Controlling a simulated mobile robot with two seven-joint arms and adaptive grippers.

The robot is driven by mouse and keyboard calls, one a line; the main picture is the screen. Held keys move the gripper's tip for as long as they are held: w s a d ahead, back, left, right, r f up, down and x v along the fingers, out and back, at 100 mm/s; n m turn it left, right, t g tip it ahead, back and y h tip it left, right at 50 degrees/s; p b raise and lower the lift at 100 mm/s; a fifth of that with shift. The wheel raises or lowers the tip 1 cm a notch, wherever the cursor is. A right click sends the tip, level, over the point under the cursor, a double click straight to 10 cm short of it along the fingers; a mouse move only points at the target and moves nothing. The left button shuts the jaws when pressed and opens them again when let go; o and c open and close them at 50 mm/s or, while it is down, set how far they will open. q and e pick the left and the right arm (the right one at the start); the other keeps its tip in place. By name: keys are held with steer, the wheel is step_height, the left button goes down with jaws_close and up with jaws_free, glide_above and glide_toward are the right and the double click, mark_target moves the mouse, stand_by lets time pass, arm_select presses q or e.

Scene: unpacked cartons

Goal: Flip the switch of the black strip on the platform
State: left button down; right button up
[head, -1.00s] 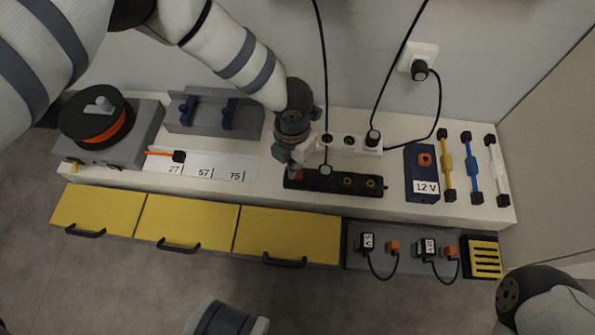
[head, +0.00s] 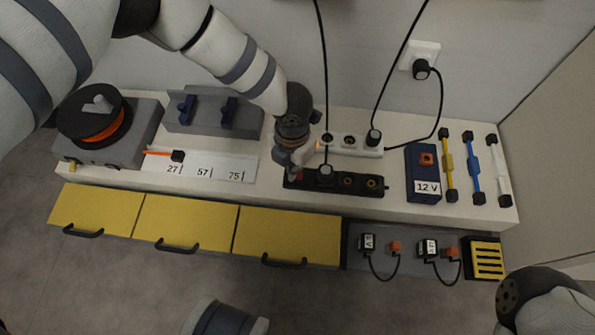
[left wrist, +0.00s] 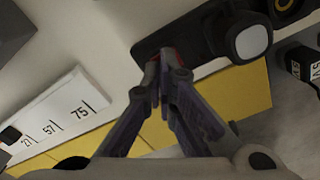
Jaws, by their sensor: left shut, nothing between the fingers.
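The black strip (head: 335,188) lies along the front of the white platform (head: 225,150), with a black plug (head: 325,175) in it and open sockets to the right. It also shows in the left wrist view (left wrist: 150,45). Its red switch, at the left end, is mostly hidden by my left gripper (head: 291,174); a bit of red (left wrist: 152,68) shows beside the fingertips in the left wrist view. My left gripper (left wrist: 165,68) is shut and empty, pointing down with its tips at the switch. I cannot tell whether they touch it. My right gripper is out of view.
A white strip (head: 355,150) with a plug lies behind the black one. A blue 12 V box (head: 422,172) stands to the right. Two cords hang from above. A grey rack (head: 205,115) and an orange spool (head: 95,125) are left. Yellow drawers (head: 285,235) are below.

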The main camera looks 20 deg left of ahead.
arm_select(q)
steer(key=shift+f, duration=0.3)
step_height(320, 180, up, 3)
steer(key=shift+f+p, duration=0.1)
steer(key=shift+p, duration=1)
step_height(320, 180, up, 4)
steer(key=p, duration=0.3)
steer(key=shift+r, duration=0.2)
steer(key=shift+f, duration=0.1)
